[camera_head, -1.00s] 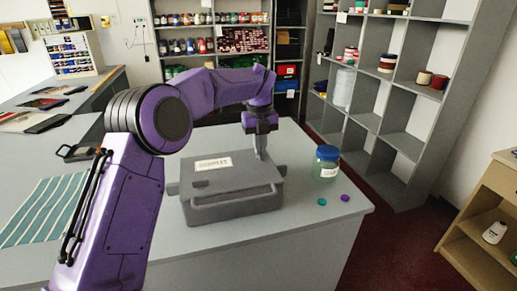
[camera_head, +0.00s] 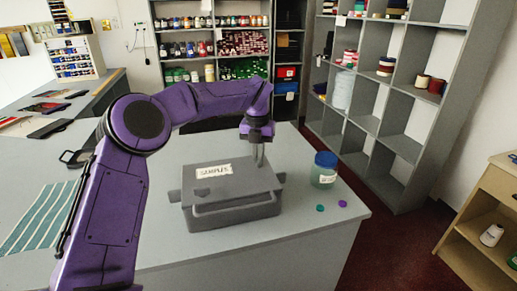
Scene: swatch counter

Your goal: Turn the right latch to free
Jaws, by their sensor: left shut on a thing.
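A grey case (camera_head: 232,208) with a "SAMPLES" label (camera_head: 213,171) on its closed lid sits on the counter. A small grey tab, the left latch (camera_head: 174,196), sticks out at its left side. The right latch (camera_head: 281,177) sticks out at its right side. My left gripper (camera_head: 259,162) points down at the case's right rear edge. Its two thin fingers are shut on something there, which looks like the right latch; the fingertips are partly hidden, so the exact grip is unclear. My right gripper is not in view.
A jar with a blue lid (camera_head: 325,169) stands right of the case, close to my gripper. A teal disc (camera_head: 320,208) and a purple disc (camera_head: 343,204) lie near the counter's right edge. A striped cloth (camera_head: 38,218) lies at left. Shelves (camera_head: 385,110) stand behind.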

